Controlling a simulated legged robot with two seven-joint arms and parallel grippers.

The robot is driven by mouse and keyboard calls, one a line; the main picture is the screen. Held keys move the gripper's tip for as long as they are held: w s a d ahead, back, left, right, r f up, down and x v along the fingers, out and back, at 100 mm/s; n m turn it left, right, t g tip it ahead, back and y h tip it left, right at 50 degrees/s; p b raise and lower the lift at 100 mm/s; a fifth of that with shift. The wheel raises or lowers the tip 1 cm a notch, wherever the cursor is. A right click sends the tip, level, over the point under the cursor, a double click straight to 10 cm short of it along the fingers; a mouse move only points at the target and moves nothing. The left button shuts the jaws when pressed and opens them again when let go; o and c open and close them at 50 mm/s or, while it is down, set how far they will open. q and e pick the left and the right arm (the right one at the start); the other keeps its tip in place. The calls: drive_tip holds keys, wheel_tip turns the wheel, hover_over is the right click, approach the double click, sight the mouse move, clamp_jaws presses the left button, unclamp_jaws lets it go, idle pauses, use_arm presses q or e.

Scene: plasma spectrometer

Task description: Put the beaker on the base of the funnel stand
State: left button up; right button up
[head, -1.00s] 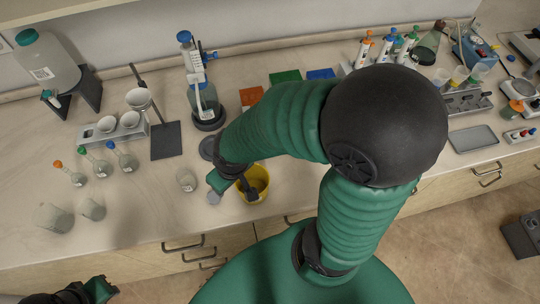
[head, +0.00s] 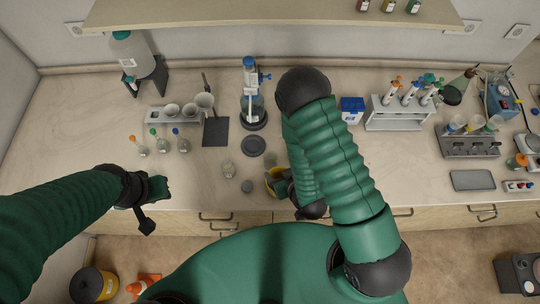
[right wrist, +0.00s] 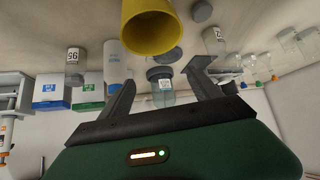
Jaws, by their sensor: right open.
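The funnel stand has a dark flat base (head: 215,131), a rod and a white funnel (head: 205,101) at the back left of the bench. A small clear glass vessel (head: 228,169) stands in front of the base, apart from it. Two clear beakers (right wrist: 290,45) show at the right of the right wrist view; my left arm seems to hide them in the head view. My right gripper (head: 284,188) is open beside a yellow cup (head: 271,180); its fingers (right wrist: 160,88) look empty. My left gripper (head: 150,205) is over the bench's front left edge; its jaws are unclear.
Several small flasks (head: 163,145) stand left of the stand. A dispenser bottle (head: 252,105) and a dark disc (head: 253,146) are right of it. A tube rack (head: 400,112) stands further right.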

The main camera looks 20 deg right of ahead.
wheel_tip(320, 180, down, 3)
drive_tip(key=w+b, duration=0.2)
drive_tip(key=b, duration=1.2)
approach(268, 155)
drive_tip(key=p+x, duration=0.2)
drive_tip(key=shift+w+a+f+p, duration=0.15)
drive_tip(key=shift+a+p, duration=0.05)
drive_tip(key=shift+p, duration=0.15)
drive_tip(key=p+x, duration=0.1)
drive_tip(key=x, duration=0.3)
drive_tip(key=shift+f, duration=0.15)
drive_tip(key=shift+w+d+f, duration=0.1)
drive_tip(key=shift+w+f, duration=0.15)
drive_tip(key=shift+f, duration=0.05)
drive_tip(key=shift+d, duration=0.25)
drive_tip(key=c, duration=0.4)
drive_tip(key=shift+a, duration=0.25)
drive_tip(key=c, duration=1)
clamp_jaws()
drive_tip(key=shift+d, duration=0.1)
